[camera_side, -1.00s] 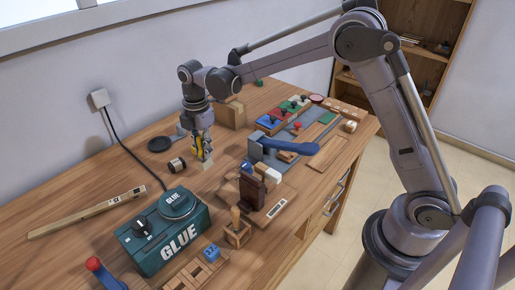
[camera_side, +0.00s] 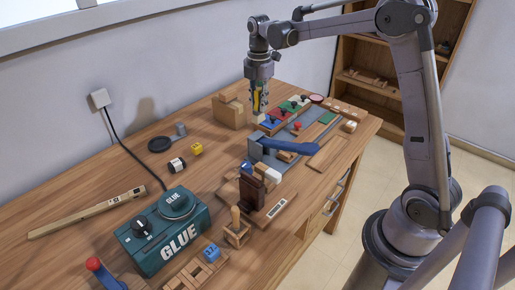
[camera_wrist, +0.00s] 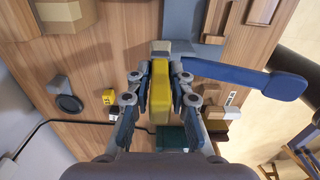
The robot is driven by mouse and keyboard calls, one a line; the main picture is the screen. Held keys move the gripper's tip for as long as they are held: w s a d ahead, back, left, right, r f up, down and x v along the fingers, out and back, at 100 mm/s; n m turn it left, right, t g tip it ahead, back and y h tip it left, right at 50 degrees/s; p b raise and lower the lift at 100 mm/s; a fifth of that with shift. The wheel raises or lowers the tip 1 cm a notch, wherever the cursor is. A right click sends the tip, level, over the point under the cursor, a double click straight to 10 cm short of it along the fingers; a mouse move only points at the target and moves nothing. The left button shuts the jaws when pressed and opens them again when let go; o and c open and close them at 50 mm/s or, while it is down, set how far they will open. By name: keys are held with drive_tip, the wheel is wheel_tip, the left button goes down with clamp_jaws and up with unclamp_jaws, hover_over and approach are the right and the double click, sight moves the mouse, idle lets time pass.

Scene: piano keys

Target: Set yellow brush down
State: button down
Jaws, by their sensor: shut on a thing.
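My gripper (camera_side: 260,99) is shut on the yellow brush (camera_wrist: 160,92), which sits between the two fingers in the wrist view. In the side view the brush (camera_side: 257,102) hangs roughly upright, mostly hidden by the fingers. Its pale bristle end points down. The brush is held in the air near the wooden box and the coloured blocks; the exact gap below it is hard to tell.
A wooden box (camera_side: 229,112) stands at the back. Bare wood shows at left.

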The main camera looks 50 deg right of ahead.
drive_tip(key=shift+w+a+f, duration=0.8)
drive_tip(key=shift+w+f, duration=0.4)
drive_tip(key=shift+f, duration=0.65)
drive_tip(key=shift+w+a+f, duration=0.8)
drive_tip(key=shift+w+f, duration=0.35)
drive_tip(key=shift+f, duration=0.65)
drive_tip(key=shift+w+a+f, duration=0.8)
drive_tip(key=shift+w+f, duration=0.4)
drive_tip(key=shift+f, duration=0.65)
drive_tip(key=shift+f, duration=0.15)
drive_tip(key=c, duration=1.2)
unclamp_jaws()
